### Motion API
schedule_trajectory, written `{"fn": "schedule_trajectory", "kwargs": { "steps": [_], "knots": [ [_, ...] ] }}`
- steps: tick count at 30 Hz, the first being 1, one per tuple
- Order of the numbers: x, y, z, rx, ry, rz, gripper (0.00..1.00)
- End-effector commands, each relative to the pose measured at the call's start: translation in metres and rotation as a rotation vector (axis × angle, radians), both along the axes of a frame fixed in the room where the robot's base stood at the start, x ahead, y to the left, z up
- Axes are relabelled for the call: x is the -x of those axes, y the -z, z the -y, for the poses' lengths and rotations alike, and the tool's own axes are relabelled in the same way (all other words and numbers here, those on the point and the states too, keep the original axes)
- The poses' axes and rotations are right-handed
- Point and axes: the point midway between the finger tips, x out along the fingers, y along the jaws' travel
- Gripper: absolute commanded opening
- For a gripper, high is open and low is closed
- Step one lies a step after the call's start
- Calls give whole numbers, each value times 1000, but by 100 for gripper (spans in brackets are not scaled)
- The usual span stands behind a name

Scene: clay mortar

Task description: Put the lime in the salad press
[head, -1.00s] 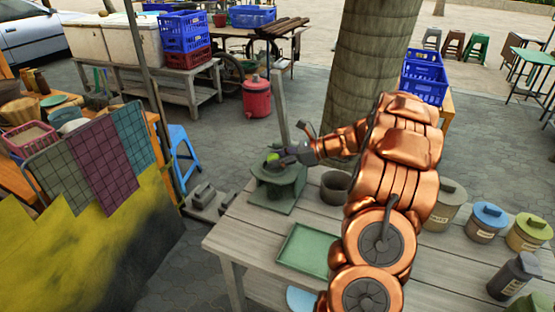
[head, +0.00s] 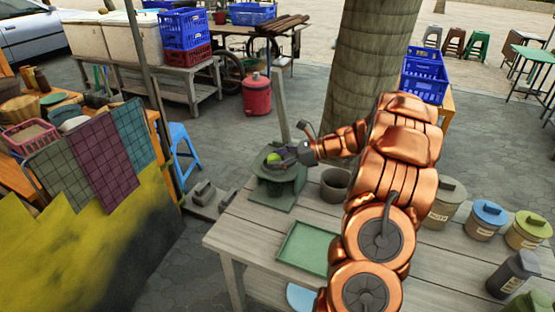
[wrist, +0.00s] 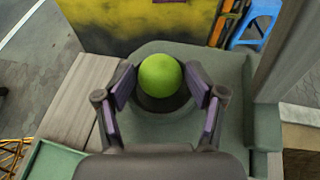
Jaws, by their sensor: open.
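The green lime (head: 273,158) sits at the top of the dark green salad press (head: 277,190), at the table's far left corner. In the wrist view the lime (wrist: 160,75) rests in the round dark recess of the press (wrist: 222,75). My gripper (head: 289,157) is just right of the lime in the head view. In the wrist view my gripper (wrist: 165,92) has its fingers spread, one on each side of the lime, with gaps between. The underside of the lime is hidden.
A green tray (head: 308,248) lies on the wooden table in front of the press. A dark round pot (head: 335,186) stands to its right. Lidded jars (head: 486,221) line the table's right side. The press's upright post (head: 280,110) rises behind my gripper.

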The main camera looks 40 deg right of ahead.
Motion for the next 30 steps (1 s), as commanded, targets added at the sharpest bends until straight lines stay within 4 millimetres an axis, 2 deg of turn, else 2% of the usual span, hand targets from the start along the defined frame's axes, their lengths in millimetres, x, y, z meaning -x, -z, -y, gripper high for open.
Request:
{"fn": "schedule_trajectory", "kwargs": {
  "steps": [8, 11, 24, 30],
  "knots": [
    [1, -2, 1, 3, 0, -3, 69],
    [6, -6, 7, 4, 2, -1, 69],
    [60, -38, 60, 2, 2, 1, 69],
    [74, -46, 74, 2, 1, -1, 69]
  ]
}}
